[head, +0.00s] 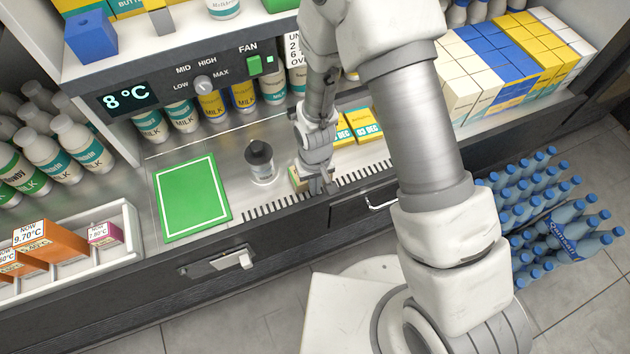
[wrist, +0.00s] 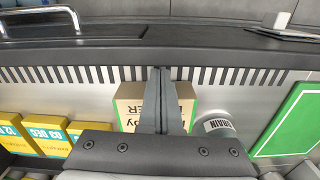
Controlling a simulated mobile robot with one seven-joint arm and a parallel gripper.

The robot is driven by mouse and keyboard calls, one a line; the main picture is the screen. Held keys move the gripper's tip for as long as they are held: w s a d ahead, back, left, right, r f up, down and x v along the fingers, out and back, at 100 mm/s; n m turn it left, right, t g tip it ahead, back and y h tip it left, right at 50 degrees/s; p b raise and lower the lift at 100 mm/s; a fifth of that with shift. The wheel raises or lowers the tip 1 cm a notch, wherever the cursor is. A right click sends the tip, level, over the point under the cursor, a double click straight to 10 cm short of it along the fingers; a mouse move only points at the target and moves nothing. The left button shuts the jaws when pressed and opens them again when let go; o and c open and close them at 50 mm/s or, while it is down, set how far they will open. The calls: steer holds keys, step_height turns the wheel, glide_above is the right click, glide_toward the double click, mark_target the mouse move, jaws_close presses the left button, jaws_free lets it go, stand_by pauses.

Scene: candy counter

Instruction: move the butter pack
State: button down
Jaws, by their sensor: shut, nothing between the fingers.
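The butter pack (head: 297,179) is a tan and green box on the metal counter, just behind the slotted vent strip; my gripper partly covers it in the head view. In the wrist view the butter pack (wrist: 187,112) shows on both sides of the fingers, with upside-down lettering ending in "ER". My gripper (head: 322,188) is shut and empty. In the wrist view the closed fingertips of my gripper (wrist: 161,72) reach across the pack toward the vent slots. I cannot tell whether they touch it.
A green mat (head: 192,196) with a white border lies farther left and is bare. Yellow dated packs (head: 366,124) sit to the right. The dark counter edge (head: 290,220) runs in front, with drawer handles.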

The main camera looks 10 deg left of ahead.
stand_by(0.3)
steer(key=w+a, duration=0.2)
steer(key=w, duration=0.1)
steer(key=w+a, duration=0.1)
steer(key=w, duration=0.3)
steer(key=w+a, duration=0.2)
steer(key=w, duration=0.2)
steer(key=shift+a+b, duration=0.3)
steer(key=shift+b, duration=0.05)
step_height(320, 180, up, 10)
steer(key=p, duration=0.6)
